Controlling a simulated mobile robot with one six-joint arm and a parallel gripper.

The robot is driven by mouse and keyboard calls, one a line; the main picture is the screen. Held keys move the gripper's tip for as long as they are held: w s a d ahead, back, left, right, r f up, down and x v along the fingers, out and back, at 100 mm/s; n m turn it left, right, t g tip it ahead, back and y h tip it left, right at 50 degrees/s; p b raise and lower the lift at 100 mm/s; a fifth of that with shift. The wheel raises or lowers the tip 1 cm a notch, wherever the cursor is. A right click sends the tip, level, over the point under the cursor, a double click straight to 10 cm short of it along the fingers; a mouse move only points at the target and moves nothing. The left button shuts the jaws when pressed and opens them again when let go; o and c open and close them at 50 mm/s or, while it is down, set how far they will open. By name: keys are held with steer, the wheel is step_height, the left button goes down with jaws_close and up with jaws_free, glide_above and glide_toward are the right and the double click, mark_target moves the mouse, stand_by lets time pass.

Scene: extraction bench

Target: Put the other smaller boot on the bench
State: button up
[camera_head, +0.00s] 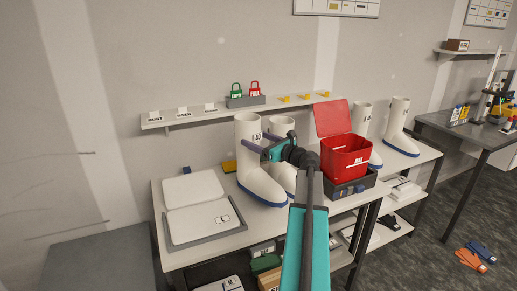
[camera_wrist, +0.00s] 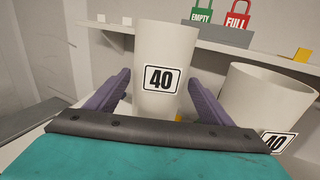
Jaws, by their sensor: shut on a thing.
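A white boot (camera_head: 247,165) with a blue sole and a "40" label is at the bench (camera_head: 215,250), right of the flat tray. It fills the space between my gripper's purple fingers (camera_head: 266,144), which are shut on its upper shaft; it also shows in the wrist view (camera_wrist: 160,50). The boot is upright; I cannot tell whether its sole touches the bench. A second "40" boot (camera_head: 282,126) stands close behind to the right, partly hidden by my arm, and shows in the wrist view (camera_wrist: 260,100). Two more white boots (camera_head: 362,118) (camera_head: 398,125) stand at the bench's right end.
A red open-lidded box (camera_head: 345,157) sits in a dark tray right of my gripper. A flat white two-panel tray (camera_head: 205,215) covers the bench's left part. A wall shelf (camera_head: 200,117) with green and red padlocks (camera_head: 255,89) runs behind. A grey surface (camera_head: 100,265) is at left.

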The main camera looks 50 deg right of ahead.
steer(key=shift+f+p, duration=0.4)
steer(key=shift+f, duration=1.4)
steer(key=o, duration=2.1)
steer(key=shift+f, duration=0.15)
steer(key=shift+r, duration=0.2)
steer(key=shift+s+f, duration=0.15)
steer(key=shift+s, duration=0.5)
steer(key=s+b, duration=0.2)
steer(key=s, duration=0.8)
steer(key=shift+s+b, duration=0.4)
